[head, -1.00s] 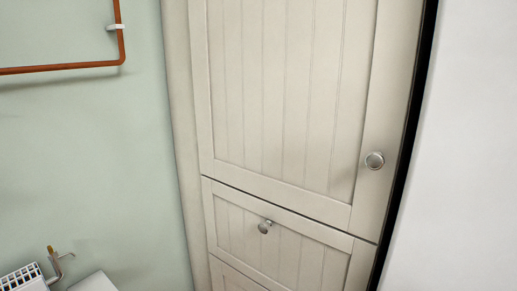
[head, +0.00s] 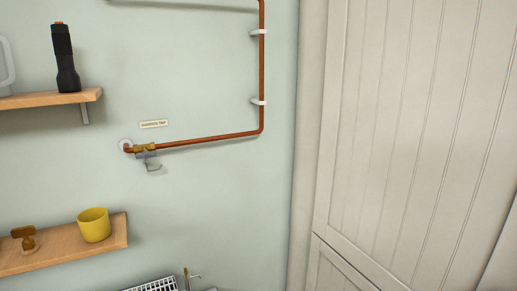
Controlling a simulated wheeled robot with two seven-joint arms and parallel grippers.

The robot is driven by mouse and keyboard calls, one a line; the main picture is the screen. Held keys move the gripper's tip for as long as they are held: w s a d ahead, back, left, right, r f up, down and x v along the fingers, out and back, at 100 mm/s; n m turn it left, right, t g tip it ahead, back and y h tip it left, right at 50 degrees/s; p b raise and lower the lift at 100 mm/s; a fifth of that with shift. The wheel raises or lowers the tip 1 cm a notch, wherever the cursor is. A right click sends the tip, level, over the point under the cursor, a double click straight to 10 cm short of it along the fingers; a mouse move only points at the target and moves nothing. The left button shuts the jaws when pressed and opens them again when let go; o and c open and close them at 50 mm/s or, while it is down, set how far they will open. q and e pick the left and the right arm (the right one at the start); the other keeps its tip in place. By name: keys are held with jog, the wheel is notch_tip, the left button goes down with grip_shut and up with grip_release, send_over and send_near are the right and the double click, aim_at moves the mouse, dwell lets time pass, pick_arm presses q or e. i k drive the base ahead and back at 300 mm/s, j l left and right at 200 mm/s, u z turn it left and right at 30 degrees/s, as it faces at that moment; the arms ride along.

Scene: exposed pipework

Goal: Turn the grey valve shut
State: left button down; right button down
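A small grey valve handle (head: 152,162) hangs below a brass valve body (head: 145,148) on the copper pipe (head: 210,139), at the left of the head view. The pipe's end meets a round wall plate beside the valve. A small label (head: 154,124) is on the wall just above; its lettering is too small to read surely. Neither of my grippers is in view.
An upper shelf (head: 50,98) holds a black torch (head: 65,58). A lower shelf (head: 70,246) holds a yellow cup (head: 94,225) and a brown object (head: 26,238). A cream cupboard (head: 400,140) fills the right. The wall around the valve is clear.

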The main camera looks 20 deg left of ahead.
aim_at(145, 154)
jog(key=u, duration=1.45)
